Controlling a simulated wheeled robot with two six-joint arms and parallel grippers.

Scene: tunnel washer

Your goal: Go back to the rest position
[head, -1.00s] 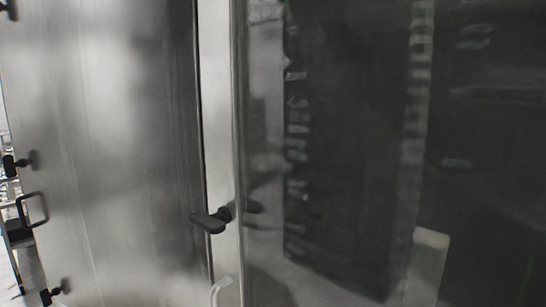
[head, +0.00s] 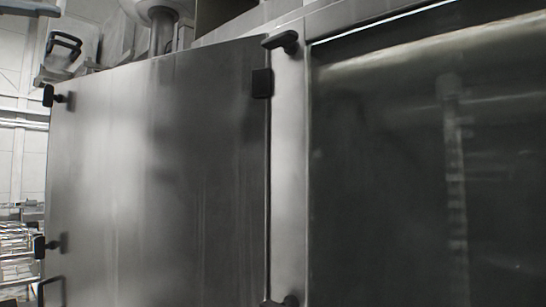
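Neither of my grippers shows in the head view, so I cannot see whether they are open or shut. The tunnel washer fills most of the view. Its brushed steel panel (head: 160,180) stands at the left and centre. A dark, glossy panel (head: 400,190) covers the right side. A pale upright post (head: 288,170) runs between them. A black latch handle (head: 281,42) sits at the top of the post, and another dark one (head: 280,301) is cut off at the bottom edge.
Black knobs (head: 50,96) and a dark bar handle (head: 50,290) line the steel panel's left edge. A pipe (head: 161,28) rises above the washer. Metal racks (head: 18,255) stand at the far left. The floor is out of view.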

